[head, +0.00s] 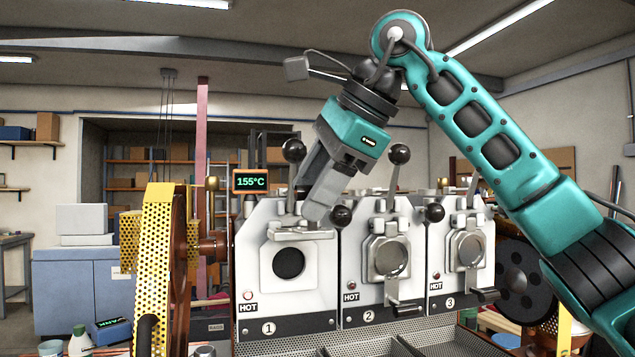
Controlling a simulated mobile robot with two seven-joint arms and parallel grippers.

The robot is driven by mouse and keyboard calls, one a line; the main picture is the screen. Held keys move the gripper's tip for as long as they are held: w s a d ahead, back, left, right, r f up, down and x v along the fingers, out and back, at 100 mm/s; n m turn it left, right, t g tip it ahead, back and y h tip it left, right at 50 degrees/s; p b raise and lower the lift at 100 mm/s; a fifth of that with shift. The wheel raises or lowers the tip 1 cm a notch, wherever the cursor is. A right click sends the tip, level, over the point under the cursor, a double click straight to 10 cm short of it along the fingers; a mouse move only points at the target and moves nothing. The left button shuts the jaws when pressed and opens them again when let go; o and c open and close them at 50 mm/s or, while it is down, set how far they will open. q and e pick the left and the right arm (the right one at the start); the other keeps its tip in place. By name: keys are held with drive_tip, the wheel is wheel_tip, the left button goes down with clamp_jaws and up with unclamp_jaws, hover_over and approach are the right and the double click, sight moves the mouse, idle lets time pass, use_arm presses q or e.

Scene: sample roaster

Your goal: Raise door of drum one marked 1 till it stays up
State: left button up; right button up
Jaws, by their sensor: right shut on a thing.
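The sample roaster has three white drum fronts side by side. Drum one (258,285), marked 1, is at the left, and its dark round opening (289,263) shows uncovered. Its door (300,234) stands swung up above the opening, seen nearly edge-on. My right gripper (312,214) reaches down from above and is shut at this raised door; the handle is hidden between its fingers. The doors of drum two (388,257) and drum three (466,248) hang down over their openings, with their handles low. My left gripper is not in view.
Black ball-topped levers (399,154) stand close to the gripper, with black knobs (341,216) beside it. A 155°C display (251,181) is at the left. A yellow perforated wheel guard (155,260) stands left of drum one. HOT labels mark the fronts. Perforated trays (375,346) lie below.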

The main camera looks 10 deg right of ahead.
drive_tip(key=shift+o, duration=0.3)
drive_tip(key=shift+w+f, duration=0.25)
drive_tip(key=shift+w, duration=0.05)
drive_tip(key=shift+r, duration=0.1)
drive_tip(key=shift+s+d+r, duration=0.15)
drive_tip(key=shift+s+r, duration=0.05)
drive_tip(key=shift+r, duration=0.25)
drive_tip(key=v, duration=1.2)
drive_tip(key=shift+s, duration=0.15)
